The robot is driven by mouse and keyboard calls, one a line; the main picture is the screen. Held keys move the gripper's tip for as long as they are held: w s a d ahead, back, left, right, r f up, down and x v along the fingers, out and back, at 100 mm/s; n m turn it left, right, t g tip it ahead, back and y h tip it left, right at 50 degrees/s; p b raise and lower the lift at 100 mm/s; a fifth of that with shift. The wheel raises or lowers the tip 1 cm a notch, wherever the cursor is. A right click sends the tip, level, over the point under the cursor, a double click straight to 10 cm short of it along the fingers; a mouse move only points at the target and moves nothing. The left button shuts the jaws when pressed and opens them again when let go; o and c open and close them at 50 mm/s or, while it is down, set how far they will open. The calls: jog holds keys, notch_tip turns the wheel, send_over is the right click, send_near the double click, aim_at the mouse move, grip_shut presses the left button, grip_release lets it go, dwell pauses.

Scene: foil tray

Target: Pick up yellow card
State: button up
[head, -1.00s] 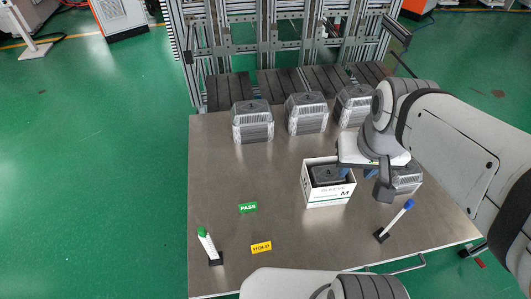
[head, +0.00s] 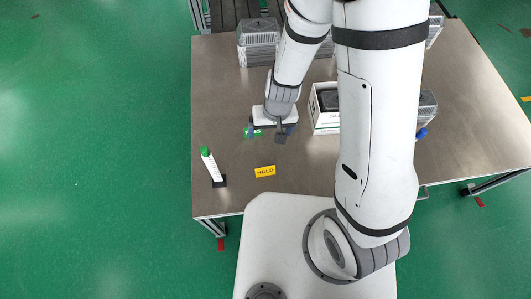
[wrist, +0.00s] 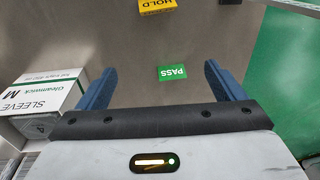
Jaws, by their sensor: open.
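The yellow card (head: 265,171), marked HOLD, lies flat on the metal table toward its front edge. It also shows at the top of the wrist view (wrist: 157,6), partly cut off by the frame edge. My gripper (head: 270,133) is over the table, behind the yellow card in the head view. In the wrist view its two blue fingers (wrist: 164,82) are spread wide with nothing between them but the table and the green PASS card (wrist: 172,72). The green card (head: 252,132) is partly hidden by my gripper in the head view.
A white box (head: 324,120) stands right of my gripper, partly hidden by my arm; it shows at left in the wrist view (wrist: 45,92). A green-capped marker (head: 209,165) stands tilted in a black holder, left of the yellow card. A clear-wrapped tray stack (head: 258,45) stands behind.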

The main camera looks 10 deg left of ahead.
jog(key=h+b, duration=0.1)
send_over(265, 167)
jog(key=shift+n, duration=0.4)
notch_tip(265, 167, down, 11)
jog(key=shift+w+r, duration=0.15)
notch_tip(265, 167, down, 8)
jog(key=b, duration=0.8)
jog(key=shift+r, duration=0.2)
jog(key=shift+c, duration=0.2)
jog(key=c, duration=1)
jog(key=shift+r, duration=0.1)
